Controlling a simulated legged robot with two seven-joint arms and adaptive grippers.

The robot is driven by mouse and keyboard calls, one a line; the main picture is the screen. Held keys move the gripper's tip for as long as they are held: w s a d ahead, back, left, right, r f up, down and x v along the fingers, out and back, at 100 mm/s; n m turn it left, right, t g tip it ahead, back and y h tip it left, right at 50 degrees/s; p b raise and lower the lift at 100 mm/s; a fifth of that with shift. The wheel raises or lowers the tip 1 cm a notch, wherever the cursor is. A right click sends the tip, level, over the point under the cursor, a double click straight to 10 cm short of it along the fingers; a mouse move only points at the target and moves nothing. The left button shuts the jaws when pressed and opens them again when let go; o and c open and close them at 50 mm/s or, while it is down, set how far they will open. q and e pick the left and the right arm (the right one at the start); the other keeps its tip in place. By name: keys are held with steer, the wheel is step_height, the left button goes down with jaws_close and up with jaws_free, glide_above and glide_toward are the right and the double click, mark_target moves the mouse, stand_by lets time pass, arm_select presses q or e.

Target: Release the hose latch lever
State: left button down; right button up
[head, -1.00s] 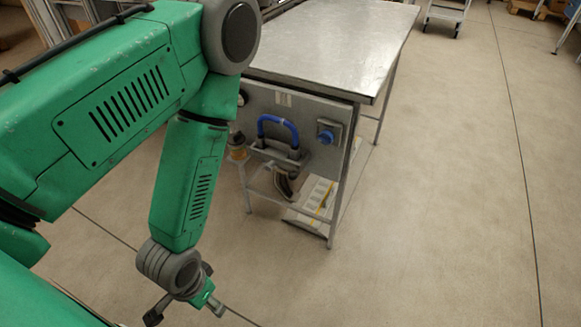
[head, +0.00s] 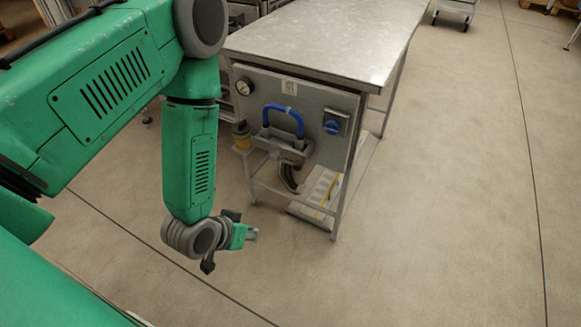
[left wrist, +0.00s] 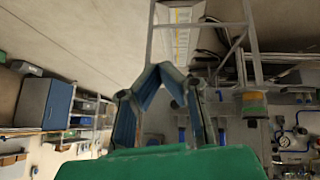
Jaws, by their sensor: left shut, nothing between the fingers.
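The blue U-shaped lever (head: 283,115) stands upright on a grey latch block on the panel under the metal table. Parts of it also show upside down in the left wrist view (left wrist: 222,134), partly hidden behind a finger. My left gripper (head: 254,234) is in front of the panel, lower than the lever and apart from it. In the left wrist view its fingers (left wrist: 160,70) meet at the tips, with nothing between them. A dark hose (head: 289,177) hangs below the latch block. My right gripper is not in view.
The panel (head: 314,103) also carries a round gauge (head: 244,87), a blue knob (head: 332,127) and an amber cup (head: 242,142). The metal table (head: 325,38) overhangs it. A pale board with a yellow stripe (head: 316,192) lies low by the legs.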

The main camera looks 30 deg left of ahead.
arm_select(q)
steer(key=w+a+r+n+t, duration=0.1)
steer(key=w+a+r+t, duration=0.1)
steer(key=w, duration=0.4)
steer(key=w+a+r+t+b, duration=0.1)
steer(key=w+r+t, duration=0.4)
steer(key=w, duration=0.1)
steer(key=shift+a+n, duration=0.35)
steer(key=shift+n, duration=0.05)
steer(key=shift+w, duration=0.1)
steer(key=b, duration=0.3)
glide_above(282, 160)
steer(key=s+d, duration=0.3)
steer(key=s, duration=0.2)
step_height(282, 160, down, 3)
steer(key=shift+w+d+f+b, duration=0.25)
steer(key=shift+w+f+b, duration=0.05)
steer(key=shift+w+f, duration=0.45)
steer(key=shift+w+d+f+b, duration=0.3)
steer(key=shift+w+f, duration=0.3)
steer(key=shift+f, duration=0.25)
